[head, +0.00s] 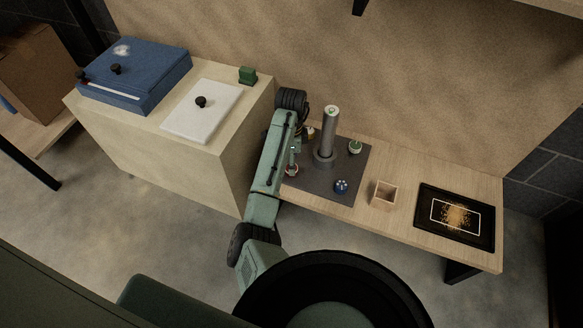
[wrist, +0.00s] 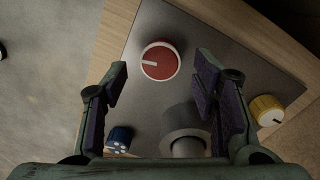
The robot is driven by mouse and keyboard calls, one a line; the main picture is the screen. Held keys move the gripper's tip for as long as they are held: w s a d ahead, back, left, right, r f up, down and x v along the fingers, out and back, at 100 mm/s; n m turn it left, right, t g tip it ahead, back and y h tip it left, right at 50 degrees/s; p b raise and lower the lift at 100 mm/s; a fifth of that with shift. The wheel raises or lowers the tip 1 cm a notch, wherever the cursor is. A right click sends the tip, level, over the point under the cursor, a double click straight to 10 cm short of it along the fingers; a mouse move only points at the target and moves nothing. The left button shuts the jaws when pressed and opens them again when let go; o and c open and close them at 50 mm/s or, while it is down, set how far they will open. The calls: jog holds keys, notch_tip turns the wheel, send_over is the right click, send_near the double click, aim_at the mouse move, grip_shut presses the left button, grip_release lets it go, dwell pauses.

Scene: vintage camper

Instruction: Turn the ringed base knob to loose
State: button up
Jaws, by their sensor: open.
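A red round knob (wrist: 160,60) with a white ring around its base sits on a dark grey plate (wrist: 205,40). In the wrist view its white pointer line points left. It also shows in the head view (head: 292,170), small, beside my arm. My gripper (wrist: 162,78) is open and empty, its two fingers apart on either side of the view just below the red knob. No contact with the knob shows. In the head view my arm hides the gripper's fingers. A grey upright post (head: 328,135) stands at the plate's middle.
A blue dotted knob (head: 341,187), a green knob (head: 355,147) and a yellow knob (wrist: 267,110) share the plate. A small open wooden box (head: 384,194) and a black tray (head: 484,222) stand to the right. A cabinet (head: 235,160) stands left of my arm.

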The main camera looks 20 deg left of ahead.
jog(key=shift+f, duration=1.55)
jog(key=c, duration=1.2)
jog(key=shift+o, duration=0.2)
